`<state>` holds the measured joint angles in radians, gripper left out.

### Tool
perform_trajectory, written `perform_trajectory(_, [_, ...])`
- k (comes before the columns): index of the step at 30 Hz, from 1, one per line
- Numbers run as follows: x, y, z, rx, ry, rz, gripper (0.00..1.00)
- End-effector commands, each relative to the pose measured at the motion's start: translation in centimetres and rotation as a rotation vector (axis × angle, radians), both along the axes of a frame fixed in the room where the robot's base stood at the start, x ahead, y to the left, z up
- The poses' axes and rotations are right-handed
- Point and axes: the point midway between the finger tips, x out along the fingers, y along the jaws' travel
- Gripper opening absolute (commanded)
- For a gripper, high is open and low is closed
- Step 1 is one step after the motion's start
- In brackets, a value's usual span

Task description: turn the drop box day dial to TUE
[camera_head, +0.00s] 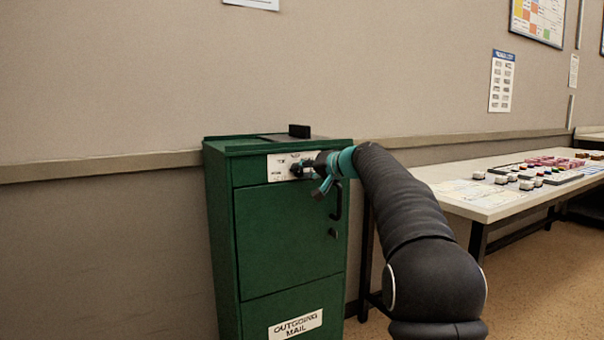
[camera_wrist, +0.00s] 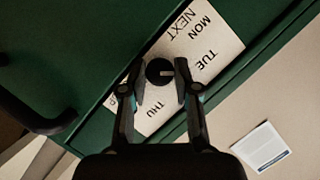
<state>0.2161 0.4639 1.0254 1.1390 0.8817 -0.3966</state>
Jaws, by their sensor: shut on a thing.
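The green drop box (camera_head: 290,235) stands against the wall in the head view. Its white day plate (camera_head: 281,168) is on the upper front, partly behind my gripper (camera_head: 300,169). In the wrist view, the round black day dial (camera_wrist: 159,72) sits between the two fingers of my gripper (camera_wrist: 160,73), which is shut on it. The dial's pale pointer mark points right in the picture, toward the right finger and roughly the TUE side. MON, TUE, THU and NEXT are readable on the plate (camera_wrist: 222,45); part of the plate is hidden by the fingers, so the exact setting is unclear.
A black door handle (camera_head: 338,201) is just below my wrist on the box front, and it also shows in the wrist view (camera_wrist: 35,112). A table (camera_head: 490,205) with several small items stands to the right. The wall left of the box is clear.

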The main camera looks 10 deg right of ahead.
Motion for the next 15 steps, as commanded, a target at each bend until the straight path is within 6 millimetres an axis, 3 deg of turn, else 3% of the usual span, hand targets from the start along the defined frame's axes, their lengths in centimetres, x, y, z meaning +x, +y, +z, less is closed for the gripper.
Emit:
perform_trajectory(4, [0.00,0.03,-0.02,-0.001,0.000,0.001,0.00])
perform_trajectory(5, [0.00,0.03,-0.02,-0.001,0.000,0.001,0.35])
perform_trajectory(7, [0.00,0.03,-0.02,-0.001,0.000,0.001,0.53])
perform_trajectory(15, [-0.01,-0.01,-0.01,-0.001,0.000,0.000,0.53])
